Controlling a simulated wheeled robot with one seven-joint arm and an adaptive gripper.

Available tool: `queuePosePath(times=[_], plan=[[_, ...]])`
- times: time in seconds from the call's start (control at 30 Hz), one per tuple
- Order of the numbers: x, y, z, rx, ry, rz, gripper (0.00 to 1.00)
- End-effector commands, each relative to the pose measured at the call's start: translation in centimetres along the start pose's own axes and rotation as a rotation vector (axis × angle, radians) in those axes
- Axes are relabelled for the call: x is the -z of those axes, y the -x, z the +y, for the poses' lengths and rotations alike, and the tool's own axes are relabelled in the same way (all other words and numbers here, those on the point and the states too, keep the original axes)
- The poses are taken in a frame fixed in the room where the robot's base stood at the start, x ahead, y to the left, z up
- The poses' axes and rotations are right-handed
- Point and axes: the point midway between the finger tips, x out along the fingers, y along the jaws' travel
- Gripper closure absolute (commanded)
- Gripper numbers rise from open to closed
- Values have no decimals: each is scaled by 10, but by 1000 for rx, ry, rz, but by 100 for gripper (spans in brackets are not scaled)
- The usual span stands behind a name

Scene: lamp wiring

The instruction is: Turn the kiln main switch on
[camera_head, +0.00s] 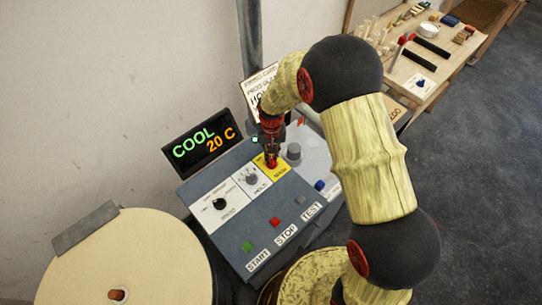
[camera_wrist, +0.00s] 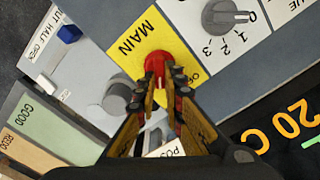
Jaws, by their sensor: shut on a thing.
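The kiln main switch is a red knob (camera_wrist: 158,62) on a yellow plate (camera_wrist: 135,45) marked MAIN in the wrist view. In the head view the red knob (camera_head: 271,163) shows at the top right of the grey control panel (camera_head: 225,230). My gripper (camera_wrist: 163,85) points down at the knob, with its fingertips closed around the knob's handle. In the head view my gripper (camera_head: 271,150) stands right over the yellow plate. The fingers hide part of the knob and most of the lettering beside it, so its exact setting is unclear.
A black display (camera_head: 203,143) reading COOL 20 C stands behind the panel. Grey knobs (camera_head: 251,179) and (camera_wrist: 228,15) are close to the switch. START, STOP and TEST buttons (camera_head: 275,222) lie along the front. A round lid (camera_head: 130,265) is at left.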

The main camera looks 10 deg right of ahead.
Motion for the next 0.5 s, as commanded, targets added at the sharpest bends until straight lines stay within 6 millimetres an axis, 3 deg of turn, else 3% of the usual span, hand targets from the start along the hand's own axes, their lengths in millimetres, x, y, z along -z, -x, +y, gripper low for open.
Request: queuePosePath(times=[0.5], plan=[[1, 1, 1, 1, -130, 3, 100]])
